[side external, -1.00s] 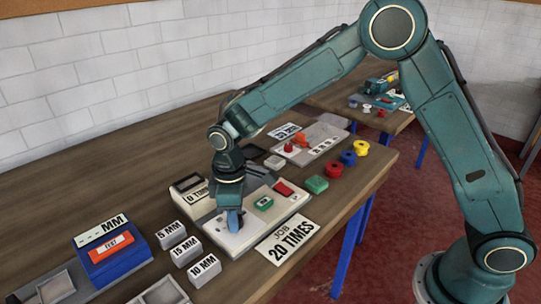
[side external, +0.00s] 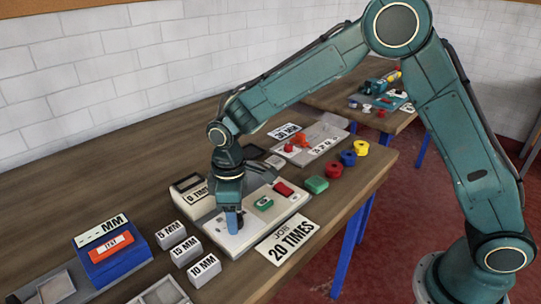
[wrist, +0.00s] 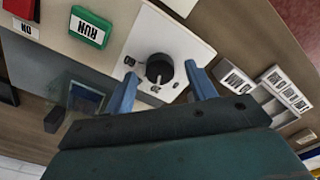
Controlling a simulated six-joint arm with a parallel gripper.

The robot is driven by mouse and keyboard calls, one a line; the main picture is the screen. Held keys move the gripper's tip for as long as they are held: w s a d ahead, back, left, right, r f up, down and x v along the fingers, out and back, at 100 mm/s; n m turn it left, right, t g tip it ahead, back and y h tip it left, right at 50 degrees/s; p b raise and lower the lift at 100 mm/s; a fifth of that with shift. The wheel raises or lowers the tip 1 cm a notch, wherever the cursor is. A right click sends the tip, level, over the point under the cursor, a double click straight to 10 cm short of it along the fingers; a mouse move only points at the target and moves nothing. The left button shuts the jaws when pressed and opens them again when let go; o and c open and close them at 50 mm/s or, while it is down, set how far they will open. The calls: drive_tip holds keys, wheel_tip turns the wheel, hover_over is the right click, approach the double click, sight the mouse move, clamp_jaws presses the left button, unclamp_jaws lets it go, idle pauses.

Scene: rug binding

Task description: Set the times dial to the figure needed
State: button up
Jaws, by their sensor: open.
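The times dial, a black round knob with a pale pointer (wrist: 158,68), sits on a white plate of the machine's panel (side external: 222,243) with small dark figures around it, too small to read surely. My gripper (wrist: 160,70) is open, its two blue fingers on either side of the knob in the wrist view; I cannot tell whether they touch it. In the side external view my gripper (side external: 234,222) points down at the panel's near left end and hides the dial. The display box (side external: 195,192) reads "0 TIMES", partly covered by my wrist.
A green RUN button (side external: 264,203) and a red button (side external: 284,188) are on the same panel. Three labelled MM blocks (side external: 186,251) and a blue MM box (side external: 112,250) stand to the left.

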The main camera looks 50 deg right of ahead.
wheel_tip(320, 180, up, 13)
idle(0.6)
drive_tip(key=shift+r, duration=0.1)
drive_tip(key=s+d+r+m+t, duration=0.35)
drive_tip(key=s+d+r, duration=0.45)
drive_tip(key=s+d, duration=0.3)
drive_tip(key=s+d+f+m+t, duration=0.1)
drive_tip(key=s+d+m, duration=0.1)
drive_tip(key=s, duration=0.5)
drive_tip(key=s+d+f+m+t, duration=0.1)
drive_tip(key=s+d+m, duration=0.2)
drive_tip(key=s, duration=0.5)
drive_tip(key=shift+d, duration=0.75)
